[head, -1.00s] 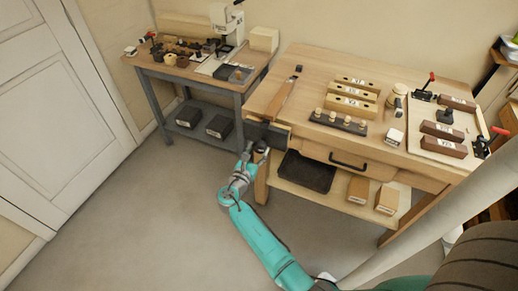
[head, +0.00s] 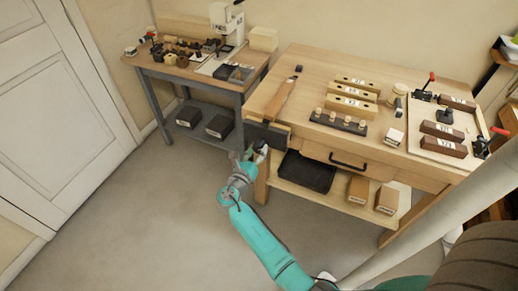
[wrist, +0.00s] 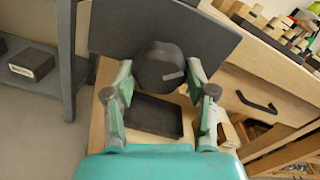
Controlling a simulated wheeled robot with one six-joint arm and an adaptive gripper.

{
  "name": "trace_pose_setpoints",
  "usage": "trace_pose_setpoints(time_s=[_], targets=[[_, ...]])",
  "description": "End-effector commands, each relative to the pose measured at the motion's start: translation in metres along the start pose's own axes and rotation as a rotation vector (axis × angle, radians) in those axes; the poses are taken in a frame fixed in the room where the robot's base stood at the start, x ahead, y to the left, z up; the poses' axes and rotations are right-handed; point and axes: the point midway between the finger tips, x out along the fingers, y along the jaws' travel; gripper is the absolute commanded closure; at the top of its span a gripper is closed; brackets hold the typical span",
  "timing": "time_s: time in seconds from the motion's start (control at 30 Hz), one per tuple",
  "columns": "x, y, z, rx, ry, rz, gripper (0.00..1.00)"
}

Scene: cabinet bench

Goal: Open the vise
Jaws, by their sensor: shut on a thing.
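The vise (head: 264,134) is mounted at the left front of the wooden workbench, with a dark grey front jaw plate. In the wrist view the jaw plate (wrist: 115,28) fills the upper middle, with a round dark hub (wrist: 160,66) and a short lighter bar on its face. My gripper (head: 257,152) is at the front of the vise. In the wrist view my gripper's two fingers (wrist: 161,80) stand on either side of the hub and are shut on it. The exact contact of the fingertips is hard to see. The gap behind the jaw is hidden in the wrist view.
The workbench top (head: 305,75) holds blocks, a peg rack (head: 338,122) and a board with clamps at right. A dark tray (head: 306,171) lies on the lower shelf. A second bench (head: 165,73) stands at left. The floor left of my arm is clear.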

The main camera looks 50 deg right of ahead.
Motion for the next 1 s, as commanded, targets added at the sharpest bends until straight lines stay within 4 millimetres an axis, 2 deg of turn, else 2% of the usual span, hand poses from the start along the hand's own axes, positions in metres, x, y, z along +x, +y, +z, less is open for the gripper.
trace_pose_setpoints(time_s=[0.27, 0.6, 0.87, 0.9, 0.93, 1.0], targets=[[-0.0001, 0.0003, 0.0006, -0.014, -0.001, 0.001, 0.75], [-0.0009, 0.0004, 0.0008, -0.279, -0.001, 0.001, 0.75], [-0.001, 0.0005, 0.0009, -0.294, -0.002, 0.001, 0.75], [-0.001, 0.0005, 0.0009, -0.294, -0.001, 0.001, 0.35], [-0.001, 0.0005, 0.0008, -0.294, -0.001, 0.001, 0.27], [-0.001, 0.0004, 0.0007, -0.293, -0.001, 0.001, 0.24]])
